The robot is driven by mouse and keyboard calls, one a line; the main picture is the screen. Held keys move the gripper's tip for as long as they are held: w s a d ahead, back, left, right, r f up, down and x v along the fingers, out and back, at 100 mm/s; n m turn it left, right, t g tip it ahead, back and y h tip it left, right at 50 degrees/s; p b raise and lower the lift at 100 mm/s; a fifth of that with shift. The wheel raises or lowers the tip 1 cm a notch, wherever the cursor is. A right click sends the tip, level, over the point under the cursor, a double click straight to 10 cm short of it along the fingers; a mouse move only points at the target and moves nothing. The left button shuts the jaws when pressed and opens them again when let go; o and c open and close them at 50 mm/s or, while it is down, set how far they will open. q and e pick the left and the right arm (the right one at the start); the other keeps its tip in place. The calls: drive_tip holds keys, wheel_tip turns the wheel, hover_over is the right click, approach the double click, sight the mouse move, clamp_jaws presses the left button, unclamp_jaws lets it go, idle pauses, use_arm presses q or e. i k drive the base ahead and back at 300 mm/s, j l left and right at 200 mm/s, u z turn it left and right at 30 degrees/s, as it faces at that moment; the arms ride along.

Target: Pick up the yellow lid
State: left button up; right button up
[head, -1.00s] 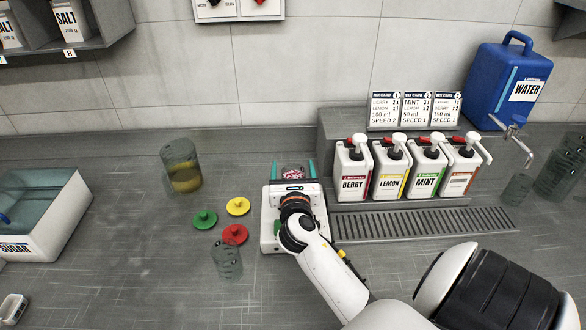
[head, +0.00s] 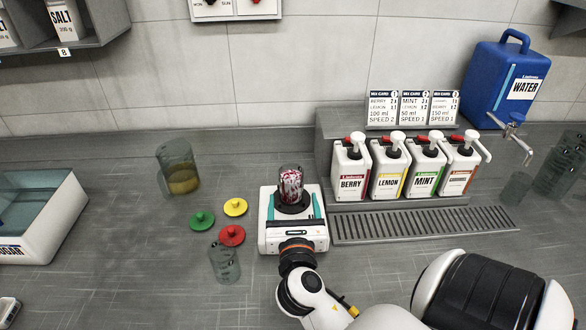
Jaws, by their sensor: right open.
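The yellow lid (head: 235,207) is a small round disc with a knob. It lies flat on the grey counter, left of the white mixer base (head: 264,240). My right gripper (head: 292,196) is open, with teal fingers. In the picture it overlaps the mixer base, and its fingertips appear to either side of the jar (head: 291,186) with pink and white contents. I cannot tell the exact depth between fingers and jar. The yellow lid is to the left of the gripper, apart from it. My left gripper is not in view.
A green lid (head: 202,220) and a red lid (head: 232,236) lie close to the yellow one. An empty clear beaker (head: 224,263) stands just in front. A jug with amber liquid (head: 181,181) stands behind left. Pump bottles (head: 390,172) stand right.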

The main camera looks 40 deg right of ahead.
sight(236, 207)
drive_tip(key=z, duration=1.3)
drive_tip(key=k, duration=0.5)
